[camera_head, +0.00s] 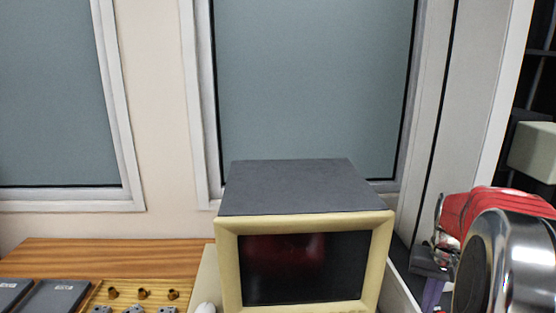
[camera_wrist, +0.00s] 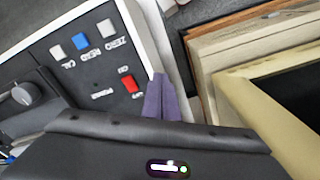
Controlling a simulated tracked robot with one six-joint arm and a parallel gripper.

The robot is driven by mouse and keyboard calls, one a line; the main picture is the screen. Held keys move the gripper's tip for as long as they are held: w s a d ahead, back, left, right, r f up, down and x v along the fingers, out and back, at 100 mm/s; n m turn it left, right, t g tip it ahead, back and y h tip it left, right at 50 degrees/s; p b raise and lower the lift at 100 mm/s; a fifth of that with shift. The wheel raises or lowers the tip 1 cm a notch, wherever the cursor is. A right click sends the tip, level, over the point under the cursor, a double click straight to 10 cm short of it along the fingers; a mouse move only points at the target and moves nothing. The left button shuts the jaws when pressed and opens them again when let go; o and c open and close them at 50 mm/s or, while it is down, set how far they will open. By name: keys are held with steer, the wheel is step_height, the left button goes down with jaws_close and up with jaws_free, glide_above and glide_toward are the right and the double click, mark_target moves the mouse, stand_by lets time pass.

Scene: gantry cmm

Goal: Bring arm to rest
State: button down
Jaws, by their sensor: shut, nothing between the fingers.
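My arm, red with bright metal joints, shows at the right edge of the head view. My gripper (camera_head: 432,294) is beside the right side of the monitor, its purple fingers pointing down and cut off by the picture's bottom edge. In the wrist view my gripper's purple fingers (camera_wrist: 164,98) are together with nothing between them. They are over the right edge of a control panel (camera_wrist: 92,62) with several buttons and a knob. I cannot tell whether the fingertips touch it.
A cream-framed monitor (camera_head: 305,190) with a dark screen stands close left of my gripper. A wooden desk (camera_head: 110,252) holds a tray (camera_head: 90,297) of small brass and grey parts, and dark boxes (camera_head: 52,297). A wall with windows is behind.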

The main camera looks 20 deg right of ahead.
steer(key=s+a+r+n+t, duration=0.1)
steer(key=s+a+r+n, duration=0.1)
steer(key=a, duration=0.9)
steer(key=s+a+r+n+t, duration=0.2)
steer(key=a+n, duration=0.1)
steer(key=a, duration=0.8)
steer(key=s+a+r+n+t, duration=0.2)
steer(key=a+n, duration=0.1)
steer(key=a, duration=0.8)
steer(key=shift+a+r, duration=0.3)
steer(key=shift+r, duration=0.05)
steer(key=shift+s, duration=0.1)
